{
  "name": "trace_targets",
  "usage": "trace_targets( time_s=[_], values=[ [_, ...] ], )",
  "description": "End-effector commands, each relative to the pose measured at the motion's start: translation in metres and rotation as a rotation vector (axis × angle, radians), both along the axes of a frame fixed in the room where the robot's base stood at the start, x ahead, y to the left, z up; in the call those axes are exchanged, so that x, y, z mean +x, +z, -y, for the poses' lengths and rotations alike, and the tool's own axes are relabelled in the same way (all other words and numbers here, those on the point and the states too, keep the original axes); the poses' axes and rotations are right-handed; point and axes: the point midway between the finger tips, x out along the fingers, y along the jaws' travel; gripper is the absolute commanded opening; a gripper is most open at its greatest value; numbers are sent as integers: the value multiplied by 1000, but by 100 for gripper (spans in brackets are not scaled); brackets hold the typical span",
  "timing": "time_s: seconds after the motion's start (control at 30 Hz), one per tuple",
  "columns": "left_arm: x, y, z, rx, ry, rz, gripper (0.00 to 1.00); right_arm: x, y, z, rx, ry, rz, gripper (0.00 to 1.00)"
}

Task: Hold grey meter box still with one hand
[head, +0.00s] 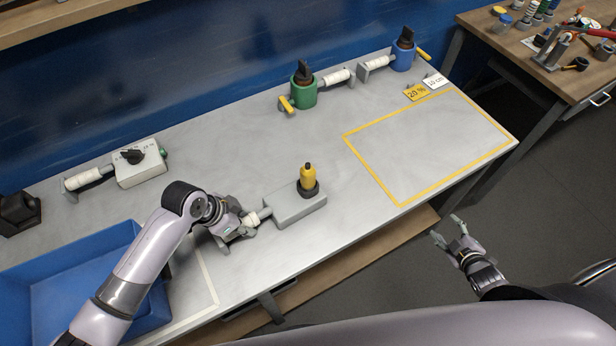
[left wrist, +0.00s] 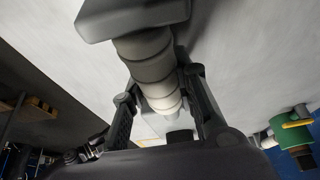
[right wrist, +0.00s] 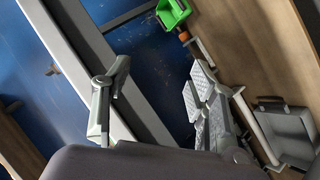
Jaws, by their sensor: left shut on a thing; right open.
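The grey meter box (head: 284,207) lies flat on the bench near its front edge, with a yellow meter (head: 308,178) upright in a dark socket at its right end. A white ribbed handle (head: 252,219) sticks out from its left end. My left gripper (head: 244,227) is shut on this handle. In the left wrist view, its fingers (left wrist: 162,98) lie on either side of the ribbed handle (left wrist: 148,62), with a grey end block (left wrist: 130,14) beyond. My right gripper (head: 447,230) is open and empty, in the air off the bench's front edge; it also shows open in the right wrist view (right wrist: 155,105).
A light box with a dial (head: 140,170) and a blue tray (head: 60,285) are on the left. Green (head: 303,92) and blue (head: 402,58) vessels with handles stand at the back. A yellow-outlined area (head: 430,140) on the right is empty.

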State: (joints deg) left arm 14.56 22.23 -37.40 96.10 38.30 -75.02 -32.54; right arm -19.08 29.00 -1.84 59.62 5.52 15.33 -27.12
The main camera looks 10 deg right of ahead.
Motion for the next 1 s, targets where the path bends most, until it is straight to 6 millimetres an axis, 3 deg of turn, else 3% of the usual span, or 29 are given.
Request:
trace_targets(
  time_s=[0.2, 0.37, 0.4, 0.47, 0.73, 1.0],
  values=[
    [0, 0, 1, -1, -1, 0, 0, 54, 93, 29, -169, 143, 206, 53],
    [0, 0, 1, -1, -1, 0, 0, 87, 165, 30, -285, 254, 364, 53],
    [0, 0, 1, -1, -1, 0, 0, 93, 181, 19, -287, 285, 407, 53],
    [0, 0, 1, -1, -1, 0, 0, 94, 187, -12, -226, 312, 446, 53],
    [0, 0, 0, 0, 0, -1, 0, 75, 166, -146, 212, 293, 445, 53],
    [0, 0, 0, 0, 0, 0, 0, 51, 184, -272, 657, 247, 429, 53]
  ],
)
